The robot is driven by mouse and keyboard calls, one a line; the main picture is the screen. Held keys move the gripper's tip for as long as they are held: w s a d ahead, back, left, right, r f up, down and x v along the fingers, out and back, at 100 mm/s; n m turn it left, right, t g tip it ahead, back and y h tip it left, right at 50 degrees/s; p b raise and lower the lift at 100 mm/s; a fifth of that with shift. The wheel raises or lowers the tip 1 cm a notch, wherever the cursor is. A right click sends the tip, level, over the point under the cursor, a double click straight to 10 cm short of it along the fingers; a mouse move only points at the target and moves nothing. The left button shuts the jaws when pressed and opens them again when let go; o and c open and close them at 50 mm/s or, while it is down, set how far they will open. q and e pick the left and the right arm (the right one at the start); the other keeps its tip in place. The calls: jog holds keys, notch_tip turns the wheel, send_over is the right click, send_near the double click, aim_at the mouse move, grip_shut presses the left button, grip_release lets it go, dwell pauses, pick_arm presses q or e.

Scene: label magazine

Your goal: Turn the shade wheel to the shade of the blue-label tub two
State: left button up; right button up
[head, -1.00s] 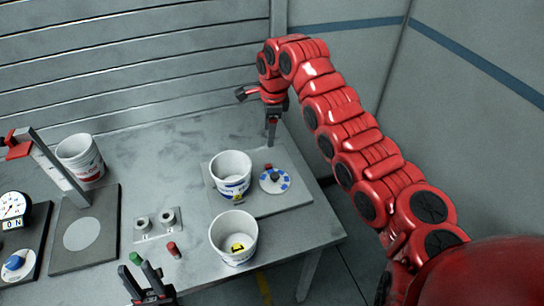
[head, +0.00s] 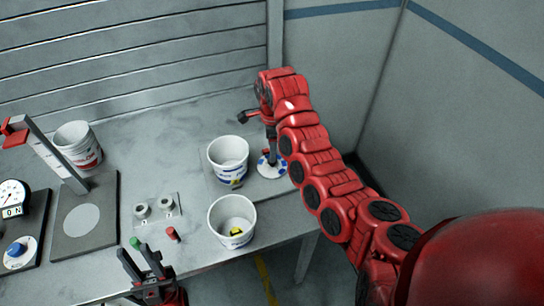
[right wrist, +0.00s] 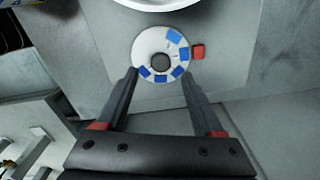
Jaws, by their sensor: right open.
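The shade wheel (head: 270,166) is a white disc with blue patches around its rim. In the right wrist view the wheel (right wrist: 145,45) has a dark centre knob (right wrist: 159,62) and a red block (right wrist: 198,52) just right of its rim. My right gripper (head: 270,140) is above it; in the wrist view its open fingers (right wrist: 160,85) reach both sides of the wheel's near edge, with nothing between them. A blue-label tub (head: 228,155) stands left of the wheel. Another white tub (head: 232,215) with a yellow mark stands nearer. Their numbers are unreadable. My left gripper (head: 142,264) is open and empty.
A red-label tub (head: 78,145) stands back left, near a post with a red top. A dial gauge (head: 12,195) and blue knob (head: 15,250) are far left. The table edge is close to the wheel's right.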

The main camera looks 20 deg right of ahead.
jog(key=shift+f, duration=2.45)
grip_shut()
